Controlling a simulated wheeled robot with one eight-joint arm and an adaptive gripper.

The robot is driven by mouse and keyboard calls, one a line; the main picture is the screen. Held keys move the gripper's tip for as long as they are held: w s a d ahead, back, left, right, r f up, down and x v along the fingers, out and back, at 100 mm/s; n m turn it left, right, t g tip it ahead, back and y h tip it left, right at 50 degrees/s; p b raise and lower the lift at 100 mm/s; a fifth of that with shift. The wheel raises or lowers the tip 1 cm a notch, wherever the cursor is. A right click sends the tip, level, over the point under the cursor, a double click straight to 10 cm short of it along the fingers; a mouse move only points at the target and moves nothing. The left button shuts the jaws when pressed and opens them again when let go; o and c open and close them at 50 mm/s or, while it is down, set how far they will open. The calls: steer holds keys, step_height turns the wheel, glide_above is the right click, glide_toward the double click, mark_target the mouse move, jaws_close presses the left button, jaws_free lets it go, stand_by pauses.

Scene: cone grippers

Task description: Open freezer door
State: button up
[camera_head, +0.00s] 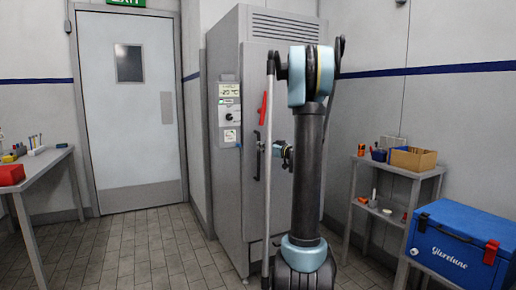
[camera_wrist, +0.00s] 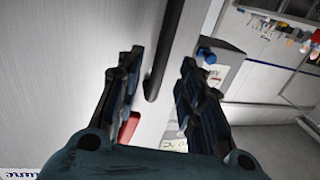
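The freezer (camera_head: 226,180) is a tall grey cabinet in the middle of the head view. Its door looks shut, though my arm hides much of its front. A dark vertical handle (camera_head: 256,160) is on the front near the left edge. My gripper (camera_head: 284,152) is at about handle height, partly hidden by my arm. In the wrist view the dark handle (camera_wrist: 166,45) runs down between the two fingers of my gripper (camera_wrist: 160,92). The fingers are apart on either side of the bar, and I cannot see them pressing on it.
A red lever (camera_head: 263,108) is above the handle; a control panel (camera_head: 229,113) is on the freezer's left face. A bench (camera_head: 40,160) stands left, a shelf table (camera_head: 400,172) and blue cooler (camera_head: 455,245) right. Tiled floor (camera_head: 135,250) is clear in front of the exit door (camera_head: 130,150).

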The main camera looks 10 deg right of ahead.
steer(key=shift+x, duration=2.55)
steer(key=shift+c, duration=0.4)
jaws_close()
